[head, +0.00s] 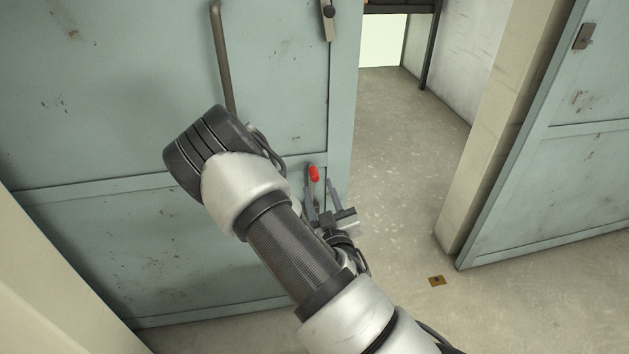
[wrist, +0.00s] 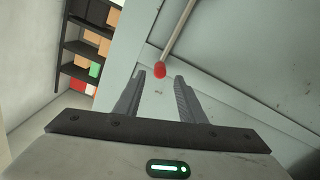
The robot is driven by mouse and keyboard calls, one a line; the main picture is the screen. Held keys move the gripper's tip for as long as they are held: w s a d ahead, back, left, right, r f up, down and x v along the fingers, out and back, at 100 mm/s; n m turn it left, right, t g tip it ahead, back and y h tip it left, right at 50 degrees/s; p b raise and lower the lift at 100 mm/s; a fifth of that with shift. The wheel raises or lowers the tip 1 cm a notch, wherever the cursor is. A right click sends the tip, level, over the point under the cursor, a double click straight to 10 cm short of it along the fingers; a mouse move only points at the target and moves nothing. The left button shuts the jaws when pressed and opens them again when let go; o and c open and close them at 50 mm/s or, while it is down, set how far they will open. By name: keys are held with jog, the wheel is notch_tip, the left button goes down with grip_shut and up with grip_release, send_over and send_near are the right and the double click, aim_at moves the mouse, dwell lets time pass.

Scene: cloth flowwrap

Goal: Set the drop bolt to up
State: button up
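In the wrist view the red tip (wrist: 160,70) sits at the end of a thin grey rod (wrist: 178,35) that runs along the door. My gripper (head: 320,186) is open beside the lower door edge. In the wrist view the two fingers of my gripper (wrist: 160,78) are apart, with the red tip seen between and just past the fingertips. No contact shows.
The left door (head: 120,110) carries a long bent handle (head: 222,60) and a latch (head: 328,15) near its edge. A doorway opens onto bare floor (head: 400,130). A second door (head: 560,160) stands right. Shelving (wrist: 85,45) stands beyond.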

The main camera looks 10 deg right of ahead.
aim_at(316, 179)
jog(key=w, duration=0.6)
jog(key=shift+w, duration=0.35)
grip_shut()
